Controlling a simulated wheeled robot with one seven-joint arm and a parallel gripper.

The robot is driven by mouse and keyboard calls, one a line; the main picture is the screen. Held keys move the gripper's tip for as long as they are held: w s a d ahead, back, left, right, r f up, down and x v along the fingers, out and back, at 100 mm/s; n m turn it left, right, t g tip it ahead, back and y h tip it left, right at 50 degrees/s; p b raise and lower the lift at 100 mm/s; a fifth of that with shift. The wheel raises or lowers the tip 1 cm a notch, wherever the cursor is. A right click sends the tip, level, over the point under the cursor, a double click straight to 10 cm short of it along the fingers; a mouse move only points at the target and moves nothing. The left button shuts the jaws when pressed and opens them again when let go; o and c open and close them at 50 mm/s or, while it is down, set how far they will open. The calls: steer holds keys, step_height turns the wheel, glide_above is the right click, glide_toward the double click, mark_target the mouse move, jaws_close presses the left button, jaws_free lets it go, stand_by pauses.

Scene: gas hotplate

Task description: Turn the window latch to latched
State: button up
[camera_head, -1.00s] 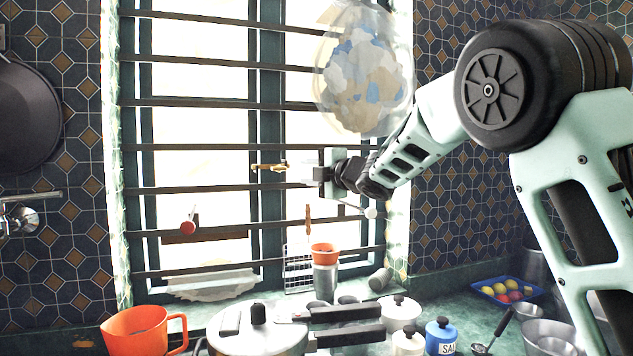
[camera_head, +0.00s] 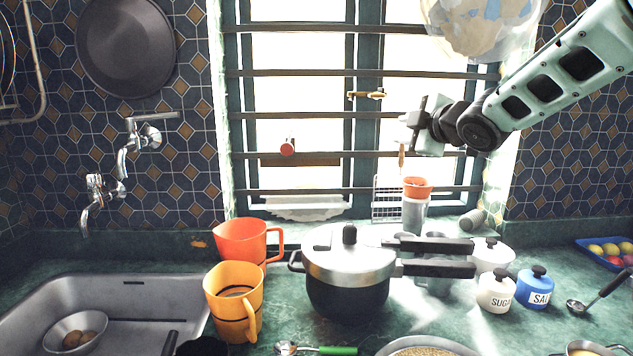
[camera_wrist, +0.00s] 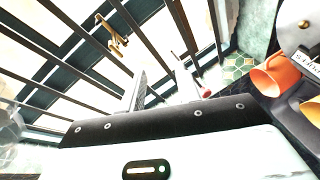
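The brass window latch (camera_head: 367,95) sits on the dark central window frame, behind the horizontal bars. Its handle lies roughly level, and it also shows in the wrist view (camera_wrist: 116,42), beyond the bars. My gripper (camera_head: 405,127) is to the right of and below the latch, in front of the bars and apart from it. A grey finger (camera_wrist: 138,92) shows in the wrist view with nothing visibly held. The fingertips are washed out against the bright window, so I cannot tell the gap between them.
Dark horizontal bars (camera_head: 290,115) cross the window. A plastic bag (camera_head: 480,25) hangs above my arm. A sink (camera_head: 150,300) is at left.

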steer(key=s+a+f+m+g+h, duration=0.1)
steer(key=s+a+f+m+g, duration=0.25)
steer(key=s+f, duration=0.45)
steer(key=s+a+f+m+g+h, duration=0.1)
steer(key=s+a+f+m+g, duration=0.35)
steer(key=s, duration=0.65)
steer(key=s+f+g+h, duration=0.1)
steer(key=s+f+g, duration=0.2)
steer(key=s, duration=1)
steer(key=s+f+m+g+h, duration=0.1)
steer(key=s+f+g, duration=0.3)
steer(key=s, duration=0.9)
step_height(320, 180, down, 4)
steer(key=shift+r+m+p, duration=0.25)
steer(key=shift+m+p, duration=0.05)
steer(key=shift+p, duration=0.1)
